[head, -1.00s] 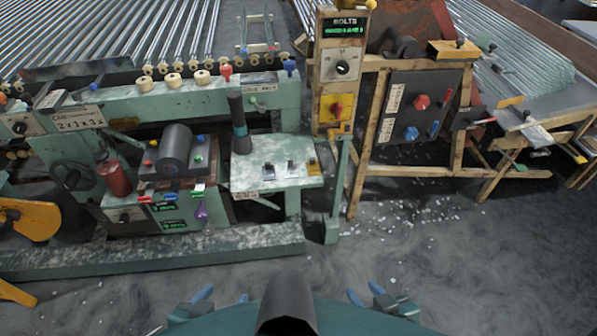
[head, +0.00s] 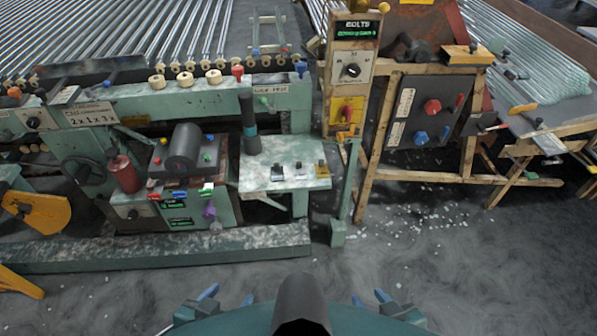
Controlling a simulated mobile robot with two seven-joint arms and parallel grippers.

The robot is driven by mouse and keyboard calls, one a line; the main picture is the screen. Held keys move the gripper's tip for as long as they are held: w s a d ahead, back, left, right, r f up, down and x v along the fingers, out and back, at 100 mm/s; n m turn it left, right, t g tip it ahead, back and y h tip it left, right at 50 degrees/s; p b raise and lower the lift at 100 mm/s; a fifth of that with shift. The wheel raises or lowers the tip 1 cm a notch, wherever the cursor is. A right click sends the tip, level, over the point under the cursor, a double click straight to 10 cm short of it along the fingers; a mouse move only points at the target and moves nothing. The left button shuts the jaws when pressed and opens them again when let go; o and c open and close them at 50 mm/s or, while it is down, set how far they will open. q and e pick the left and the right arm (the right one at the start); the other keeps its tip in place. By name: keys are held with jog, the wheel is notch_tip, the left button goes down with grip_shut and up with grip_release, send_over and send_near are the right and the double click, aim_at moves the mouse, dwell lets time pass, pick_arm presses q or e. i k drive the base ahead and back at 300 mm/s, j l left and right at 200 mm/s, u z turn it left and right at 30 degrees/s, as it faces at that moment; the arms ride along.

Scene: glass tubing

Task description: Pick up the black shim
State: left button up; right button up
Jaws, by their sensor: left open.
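The black shim (head: 277,173) is a small dark piece at the left of a short row on the pale green side table (head: 253,182), in the middle of the head view. A lighter grey piece (head: 299,167) and a yellow piece (head: 322,167) lie to its right. My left gripper (head: 228,297) shows at the bottom edge, open, its blue tips apart. It is well short of the table and touches nothing I can see. My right gripper (head: 370,298) is low at the bottom, right of centre, also far from the shim. Its jaw opening is unclear.
A dark upright handle (head: 249,125) stands on the table's left side. A green post (head: 346,190) rises beside its right edge. A green floor beam (head: 150,250) runs along the machine's front. White bits litter the floor at right. The grey floor before me is otherwise clear.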

aim_at(277, 173)
jog(key=i+l, duration=0.1)
jog(key=l, duration=0.25)
jog(key=i+l, duration=0.1)
jog(key=l, duration=0.25)
jog(key=i+l, duration=0.1)
jog(key=l, duration=0.25)
jog(key=i+l, duration=0.1)
jog(key=l, duration=0.25)
jog(key=i+l+u, duration=0.1)
jog(key=l+u, duration=0.2)
jog(key=u, duration=0.15)
jog(key=l+u, duration=0.45)
jog(key=i+l+u, duration=0.3)
jog(key=i, duration=0.15)
jog(key=i+l+u, duration=0.3)
jog(key=i+l, duration=0.05)
jog(key=i, duration=0.1)
